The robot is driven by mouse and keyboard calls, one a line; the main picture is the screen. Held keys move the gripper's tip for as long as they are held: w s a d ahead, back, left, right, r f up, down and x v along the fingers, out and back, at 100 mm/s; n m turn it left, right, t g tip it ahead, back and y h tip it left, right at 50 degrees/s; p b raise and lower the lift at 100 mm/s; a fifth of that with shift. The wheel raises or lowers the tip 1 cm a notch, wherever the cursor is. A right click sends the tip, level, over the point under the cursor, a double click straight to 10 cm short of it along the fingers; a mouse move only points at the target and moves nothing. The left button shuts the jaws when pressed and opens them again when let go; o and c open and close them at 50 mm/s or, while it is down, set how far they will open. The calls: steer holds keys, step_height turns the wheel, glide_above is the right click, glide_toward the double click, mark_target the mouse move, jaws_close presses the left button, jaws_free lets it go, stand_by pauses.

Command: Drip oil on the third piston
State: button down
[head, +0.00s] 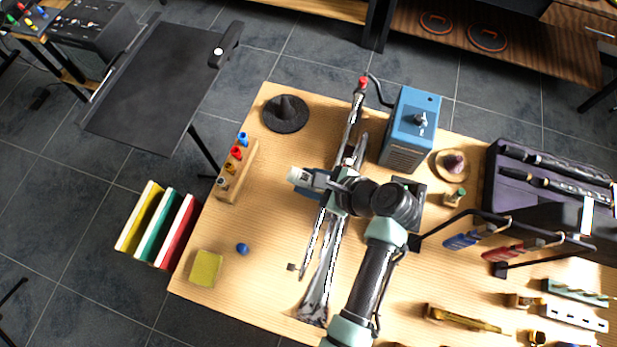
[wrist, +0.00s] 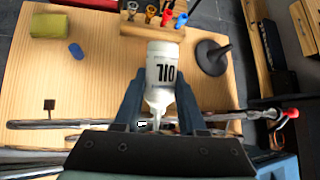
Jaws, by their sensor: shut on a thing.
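My gripper (head: 318,181) is shut on a white oil bottle (wrist: 162,66), one finger on each side. The bottle lies tilted, with its narrow nozzle toward the wrist side and its "OIL" lettering upside down in the wrist view. In the head view the bottle's white end (head: 298,174) sticks out left of my gripper. A long silver instrument (head: 318,278) lies below my arm across the table; its tubing (wrist: 55,124) runs behind the fingers in the wrist view. My arm and gripper cover its middle, and I cannot make out the separate pistons.
A wooden rack (head: 238,172) with coloured pieces stands at the table's left edge. A dark cone stand (head: 285,112) is at the back left. A blue box (head: 410,128) stands behind my gripper. A yellow block (head: 205,268) and blue piece (head: 242,248) lie front left, with bare table around.

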steer(key=w+a+r+p, duration=0.1)
steer(key=a+r+p, duration=0.2)
steer(key=a+p, duration=0.2)
steer(key=shift+w+a, duration=0.35)
steer(key=shift+w, duration=0.05)
stand_by(0.5)
steer(key=s+d+f+m+t+h+b, duration=0.1)
steer(key=s+d+m+t+h+b, duration=0.2)
steer(key=m, duration=0.7)
steer(key=s+d+h+b, duration=0.2)
steer(key=s+h+b, duration=0.1)
steer(key=h, duration=0.1)
steer(key=shift+d+f+m+t+h, duration=0.2)
steer(key=shift+d+m+t+h, duration=0.1)
steer(key=shift+d+t, duration=0.1)
